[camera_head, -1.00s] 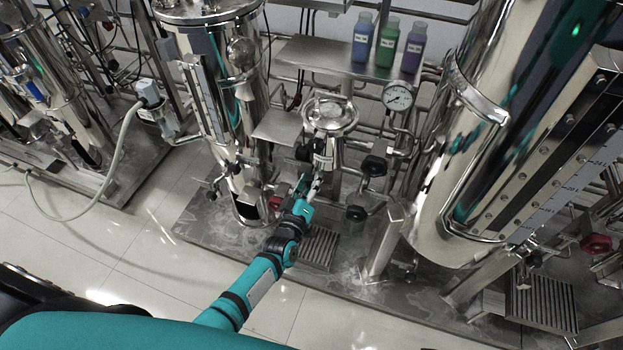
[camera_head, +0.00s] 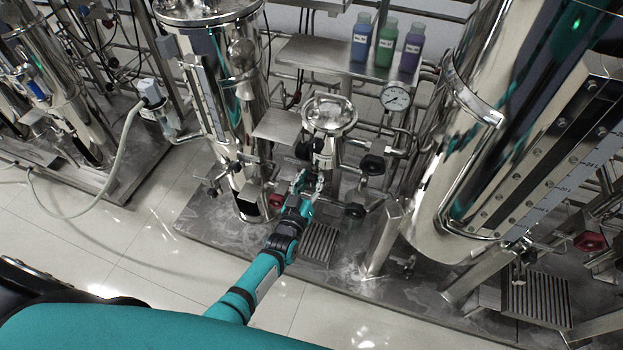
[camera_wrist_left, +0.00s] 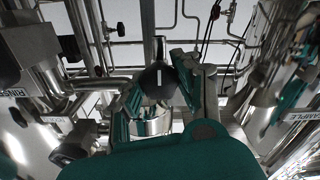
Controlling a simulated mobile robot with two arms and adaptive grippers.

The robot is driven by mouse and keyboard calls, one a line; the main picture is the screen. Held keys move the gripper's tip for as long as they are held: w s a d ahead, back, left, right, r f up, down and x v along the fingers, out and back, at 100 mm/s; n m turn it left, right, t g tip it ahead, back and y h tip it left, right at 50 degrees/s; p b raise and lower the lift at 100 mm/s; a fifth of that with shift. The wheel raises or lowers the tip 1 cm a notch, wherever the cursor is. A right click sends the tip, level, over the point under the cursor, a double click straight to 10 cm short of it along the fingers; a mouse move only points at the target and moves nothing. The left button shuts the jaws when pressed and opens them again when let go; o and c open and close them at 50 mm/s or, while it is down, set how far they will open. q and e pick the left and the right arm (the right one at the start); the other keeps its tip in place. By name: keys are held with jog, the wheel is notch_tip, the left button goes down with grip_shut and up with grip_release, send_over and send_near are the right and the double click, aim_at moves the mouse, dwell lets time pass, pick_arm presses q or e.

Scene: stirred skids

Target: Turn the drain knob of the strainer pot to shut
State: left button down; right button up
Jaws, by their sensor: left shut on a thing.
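The strainer pot (camera_head: 329,112) is a small shiny steel vessel with a round top on the middle skid. My left gripper (camera_head: 312,180) is just below it, with the arm reaching up from the lower left. In the left wrist view, a black knob (camera_wrist_left: 157,78) with a white mark line sits between the two teal-padded fingers (camera_wrist_left: 157,92). The gripper is shut on this knob, and the white line looks near upright there. In the head view the gripper hides the knob. My right gripper is not in view.
Black knobs (camera_head: 372,164) and a red knob (camera_head: 276,201) are close to the gripper. A pressure gauge (camera_head: 395,97) and three bottles (camera_head: 386,45) are behind. Large steel tanks flank the spot. A floor drain grate (camera_head: 319,243) lies in front.

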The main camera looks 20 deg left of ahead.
pick_arm(q)
jog(key=shift+f, duration=0.15)
jog(key=c, duration=1)
grip_release()
jog(key=shift+o, duration=0.4)
jog(key=shift+s, duration=0.15)
jog(key=s, duration=1.1)
jog(key=shift+s+a, duration=0.2)
jog(key=shift+s, duration=0.2)
